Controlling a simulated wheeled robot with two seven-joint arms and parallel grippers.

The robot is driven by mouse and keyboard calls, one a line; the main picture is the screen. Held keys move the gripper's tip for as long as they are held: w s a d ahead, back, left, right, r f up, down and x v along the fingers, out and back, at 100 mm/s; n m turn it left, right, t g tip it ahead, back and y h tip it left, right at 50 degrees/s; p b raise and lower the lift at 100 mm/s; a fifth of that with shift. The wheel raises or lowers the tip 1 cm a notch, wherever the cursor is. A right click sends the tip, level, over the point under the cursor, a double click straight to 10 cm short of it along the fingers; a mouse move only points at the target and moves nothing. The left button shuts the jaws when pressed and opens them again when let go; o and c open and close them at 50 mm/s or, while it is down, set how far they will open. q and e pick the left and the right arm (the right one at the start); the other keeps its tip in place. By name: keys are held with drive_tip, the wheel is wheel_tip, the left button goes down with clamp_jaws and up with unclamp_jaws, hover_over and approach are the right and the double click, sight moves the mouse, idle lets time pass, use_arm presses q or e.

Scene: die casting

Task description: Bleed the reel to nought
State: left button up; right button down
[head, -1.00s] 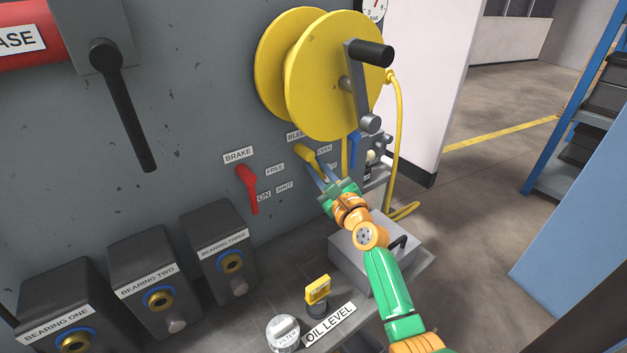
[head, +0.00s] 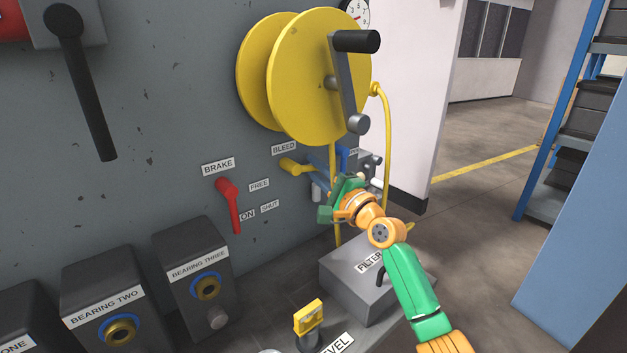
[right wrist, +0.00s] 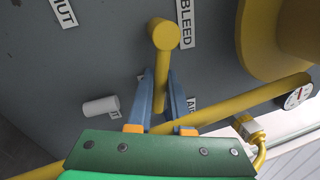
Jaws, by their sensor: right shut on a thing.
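The yellow bleed lever (head: 292,166) sits on the grey wall under its BLEED label (head: 284,148) and points right. My right gripper (head: 320,163) is shut on it. In the right wrist view, the lever's shaft (right wrist: 161,72) runs between the two blue fingers (right wrist: 160,100), with its round hub beyond them. The yellow reel (head: 320,75), with a crank (head: 345,90), hangs above. A round white dial (head: 355,12) is partly cut off at the top; it also shows in the right wrist view (right wrist: 298,97), too small to read. My left gripper is not in view.
The red brake lever (head: 230,203) hangs down to the left, near ON. A yellow hose (head: 383,130) falls from the reel close to my right arm. A grey filter box (head: 350,290) and black bearing boxes (head: 195,270) stand below. Open floor lies to the right.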

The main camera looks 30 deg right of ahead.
drive_tip(key=shift+d+r+n, duration=0.1)
drive_tip(key=shift+r+n, duration=0.2)
drive_tip(key=shift+n, duration=0.2)
drive_tip(key=shift+r, duration=0.15)
drive_tip(key=c, duration=0.8)
unclamp_jaws()
drive_tip(key=shift+c, duration=0.2)
drive_tip(key=shift+w+f+b, duration=0.1)
drive_tip(key=shift+f+b, duration=0.1)
drive_tip(key=shift+b, duration=0.1)
drive_tip(key=shift+s, duration=0.25)
drive_tip(key=v, duration=0.6)
drive_tip(key=shift+s+b, duration=0.25)
drive_tip(key=shift+b, duration=0.15)
drive_tip(key=shift+d, duration=0.15)
